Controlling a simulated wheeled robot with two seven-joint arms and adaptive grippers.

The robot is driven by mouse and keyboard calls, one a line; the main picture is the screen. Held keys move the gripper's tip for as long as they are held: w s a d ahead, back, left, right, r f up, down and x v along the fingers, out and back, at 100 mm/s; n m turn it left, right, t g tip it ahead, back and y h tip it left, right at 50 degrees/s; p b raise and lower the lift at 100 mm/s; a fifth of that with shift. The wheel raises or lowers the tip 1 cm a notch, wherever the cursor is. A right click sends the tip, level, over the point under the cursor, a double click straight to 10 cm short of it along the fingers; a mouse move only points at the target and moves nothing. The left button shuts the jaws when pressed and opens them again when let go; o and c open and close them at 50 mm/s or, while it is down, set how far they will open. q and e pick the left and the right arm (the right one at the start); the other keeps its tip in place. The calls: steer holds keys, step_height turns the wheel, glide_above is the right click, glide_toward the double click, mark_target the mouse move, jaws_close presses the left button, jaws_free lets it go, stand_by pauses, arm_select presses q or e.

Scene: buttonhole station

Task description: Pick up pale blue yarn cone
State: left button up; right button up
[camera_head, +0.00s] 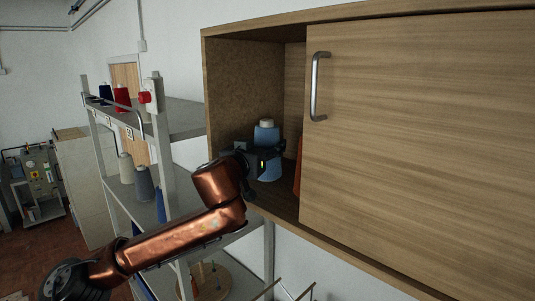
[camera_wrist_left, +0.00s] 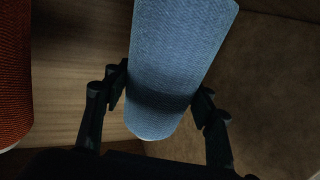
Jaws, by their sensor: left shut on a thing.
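The pale blue yarn cone (camera_head: 267,137) stands in the open left part of the wooden cabinet, with a pale tip on top. My left gripper (camera_head: 266,162) reaches in from the left and is shut on the cone around its middle. In the left wrist view the cone (camera_wrist_left: 178,60) lies between the two fingers (camera_wrist_left: 160,95), one on each side. I cannot tell whether the cone's base touches the cabinet floor. My right gripper is in neither view.
An orange-red cone (camera_wrist_left: 14,70) stands beside the blue one, mostly hidden by the sliding door (camera_head: 420,130) in the head view. The cabinet's side wall (camera_head: 235,90) is to the left. A metal shelf (camera_head: 185,117) with several cones stands further left.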

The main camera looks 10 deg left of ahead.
arm_select(q)
steer(key=c, duration=0.3)
steer(key=shift+r, duration=0.1)
